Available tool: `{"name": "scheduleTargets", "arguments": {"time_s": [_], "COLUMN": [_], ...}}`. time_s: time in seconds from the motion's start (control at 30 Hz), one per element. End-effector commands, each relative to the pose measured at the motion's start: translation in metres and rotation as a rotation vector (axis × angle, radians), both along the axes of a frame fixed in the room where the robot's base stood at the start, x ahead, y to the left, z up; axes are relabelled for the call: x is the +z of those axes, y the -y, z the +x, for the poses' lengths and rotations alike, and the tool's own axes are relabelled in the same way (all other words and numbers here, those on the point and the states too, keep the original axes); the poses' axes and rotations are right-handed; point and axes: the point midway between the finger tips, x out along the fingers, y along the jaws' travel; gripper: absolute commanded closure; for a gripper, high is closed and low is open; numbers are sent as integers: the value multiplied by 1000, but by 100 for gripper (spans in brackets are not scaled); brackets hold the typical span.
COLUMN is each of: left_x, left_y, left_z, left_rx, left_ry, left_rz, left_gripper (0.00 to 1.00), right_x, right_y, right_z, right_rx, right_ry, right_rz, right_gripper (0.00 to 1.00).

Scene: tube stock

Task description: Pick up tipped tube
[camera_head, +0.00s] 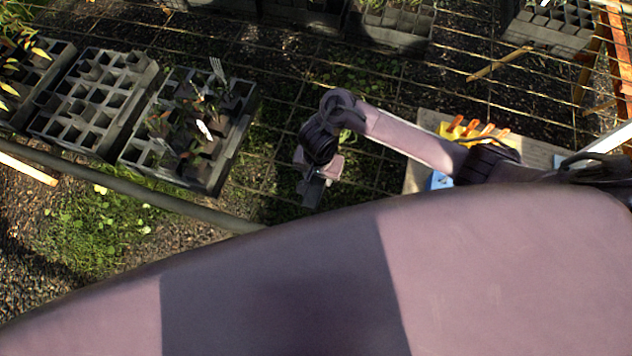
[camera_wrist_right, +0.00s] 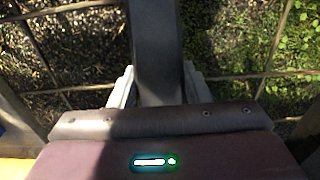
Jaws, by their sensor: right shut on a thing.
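My right gripper (camera_head: 322,172) is over the wire mesh, right of the tray of tubes. In the right wrist view my right gripper (camera_wrist_right: 158,88) has its pale fingers on both sides of a dark grey tube (camera_wrist_right: 156,40) and is shut on it. The tube runs from between the fingers past the top edge of that view; its far end is out of sight. In the head view the tube (camera_head: 312,193) shows only as a small dark piece at the gripper. My left gripper is not in view.
A dark tray (camera_head: 228,165) with tubes and seedlings stands left of my right gripper, with an emptier tray (camera_head: 92,98) beside it. More trays (camera_head: 405,38) stand at the back. A board (camera_head: 412,180) with orange-handled tools lies right. Open mesh surrounds the gripper.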

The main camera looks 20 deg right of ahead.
Motion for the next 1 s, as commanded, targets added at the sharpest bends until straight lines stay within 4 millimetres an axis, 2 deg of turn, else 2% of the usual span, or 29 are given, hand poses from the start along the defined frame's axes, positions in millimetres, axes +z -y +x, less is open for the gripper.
{"name": "scheduleTargets", "arguments": {"time_s": [0.27,0.47,0.63,0.8,1.0], "left_x": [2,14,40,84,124], "left_y": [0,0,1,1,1], "left_z": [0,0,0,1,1], "left_rx": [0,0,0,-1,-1], "left_ry": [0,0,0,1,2], "left_rz": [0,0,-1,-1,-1], "left_gripper": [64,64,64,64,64], "right_x": [5,28,74,120,166], "right_y": [-1,-1,-1,0,0], "right_z": [0,0,1,1,1], "right_rx": [0,1,1,1,2], "right_ry": [1,1,4,4,2], "right_rz": [1,4,2,0,0], "right_gripper": [84,84,84,84,84]}}
